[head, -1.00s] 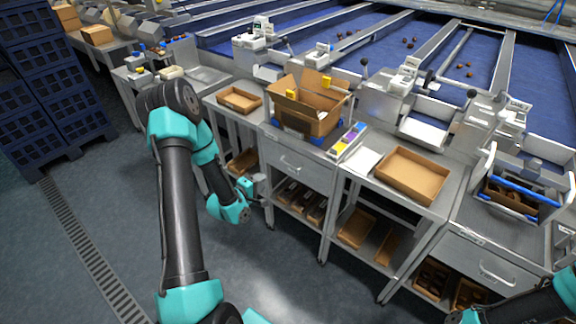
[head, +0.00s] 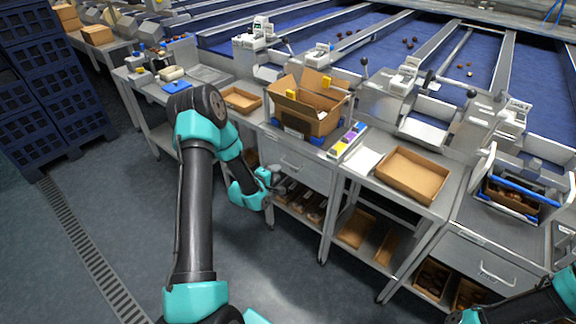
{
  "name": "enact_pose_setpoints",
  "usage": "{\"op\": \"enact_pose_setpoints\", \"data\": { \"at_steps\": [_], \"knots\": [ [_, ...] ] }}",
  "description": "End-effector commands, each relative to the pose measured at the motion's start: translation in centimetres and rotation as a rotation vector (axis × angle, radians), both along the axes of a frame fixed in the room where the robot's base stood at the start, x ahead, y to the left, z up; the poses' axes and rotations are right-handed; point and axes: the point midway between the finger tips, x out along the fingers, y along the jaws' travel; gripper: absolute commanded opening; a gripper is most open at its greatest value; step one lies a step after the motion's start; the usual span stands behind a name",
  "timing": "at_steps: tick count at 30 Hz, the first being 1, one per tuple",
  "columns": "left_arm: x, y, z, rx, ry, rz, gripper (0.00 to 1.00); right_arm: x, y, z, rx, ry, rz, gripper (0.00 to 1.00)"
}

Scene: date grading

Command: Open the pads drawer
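A closed drawer (head: 304,174) with a metal bar handle (head: 291,162) sits under the steel bench top in the middle of the head view. A second closed drawer (head: 478,262) with a like handle is at the lower right. I cannot read any label telling which is the pads drawer. My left gripper (head: 277,179) is just left of and below the middle drawer's handle, close to the drawer front. Its fingers are small and partly merge with the background, so their opening is unclear.
An open cardboard box (head: 312,117) stands on the bench above the middle drawer. A shallow brown tray (head: 413,175) is to its right and another (head: 240,99) to its left. Shelves below hold dark items and trays. The floor (head: 110,215) in front is clear.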

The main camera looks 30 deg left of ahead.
Motion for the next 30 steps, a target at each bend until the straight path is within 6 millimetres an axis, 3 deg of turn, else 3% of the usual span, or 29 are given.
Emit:
{"op": "enact_pose_setpoints", "data": {
  "at_steps": [9, 15, 26, 30],
  "knots": [
    [5.4, -0.5, -1.1, 0.001, -0.001, -0.002, 0.35, 0.0, 0.0, 0.0, 0.000, 0.000, 0.000, 0.00],
    [7.6, -0.6, -1.6, 0.001, 0.000, -0.001, 0.35, 0.0, 0.0, 0.0, 0.000, 0.000, 0.000, 0.00],
    [8.2, -0.6, -1.7, 0.000, 0.000, 0.000, 0.35, 0.0, 0.0, 0.0, 0.000, 0.000, 0.000, 0.00],
    [8.2, -0.6, -1.7, 0.000, 0.000, 0.000, 0.25, 0.0, 0.0, 0.0, 0.000, 0.000, 0.000, 0.00]
  ]
}}
